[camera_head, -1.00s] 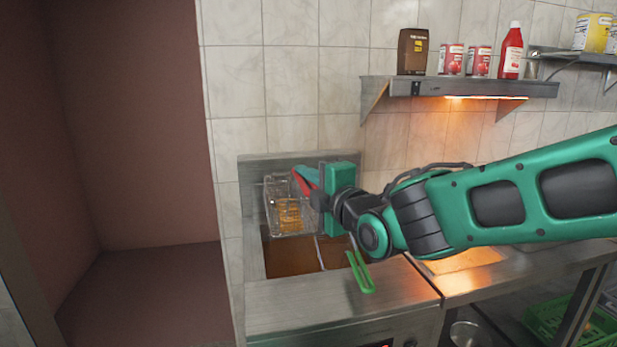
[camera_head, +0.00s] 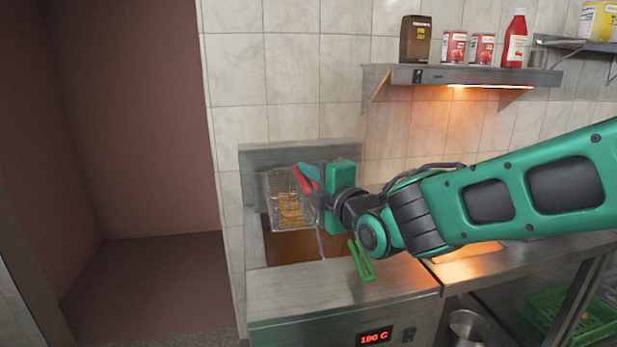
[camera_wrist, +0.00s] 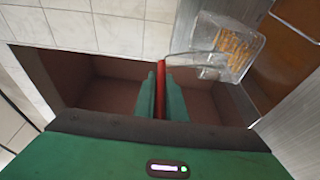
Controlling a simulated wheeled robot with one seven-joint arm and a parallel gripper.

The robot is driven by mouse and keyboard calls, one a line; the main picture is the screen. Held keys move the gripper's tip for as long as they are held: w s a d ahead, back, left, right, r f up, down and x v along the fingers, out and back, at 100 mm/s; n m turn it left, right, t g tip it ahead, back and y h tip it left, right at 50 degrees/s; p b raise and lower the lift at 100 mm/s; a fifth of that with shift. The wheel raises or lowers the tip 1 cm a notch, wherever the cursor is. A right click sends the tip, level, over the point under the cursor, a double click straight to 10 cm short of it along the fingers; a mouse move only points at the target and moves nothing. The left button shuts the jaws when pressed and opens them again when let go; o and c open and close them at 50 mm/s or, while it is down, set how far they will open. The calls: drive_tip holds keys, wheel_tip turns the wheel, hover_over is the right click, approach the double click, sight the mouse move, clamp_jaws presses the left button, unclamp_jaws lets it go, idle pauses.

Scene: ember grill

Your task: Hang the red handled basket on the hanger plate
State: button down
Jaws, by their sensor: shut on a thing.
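The red handled basket (camera_head: 289,209) is a wire basket with golden fries inside. It hangs in the air above the brown oil of the fryer, in front of the metal back plate. My gripper (camera_head: 309,180) is shut on its red handle (camera_head: 305,181), at the right of the basket. In the wrist view my gripper (camera_wrist: 160,92) has its green fingers on both sides of the red handle (camera_wrist: 161,75), and the basket (camera_wrist: 228,48) shows at the upper right. The hanger plate (camera_head: 300,153) seems to be the upright metal plate behind the fryer; its hooks cannot be made out.
A green handle (camera_head: 360,260) sticks out at the fryer's front right. A shelf (camera_head: 470,76) with cans and bottles is on the wall above right. The steel counter (camera_head: 345,290) lies in front. A green crate (camera_head: 570,318) stands low at the right.

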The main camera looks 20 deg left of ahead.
drive_tip(key=shift+f, duration=0.45)
drive_tip(key=c, duration=1.7)
unclamp_jaws()
drive_tip(key=shift+f, duration=0.15)
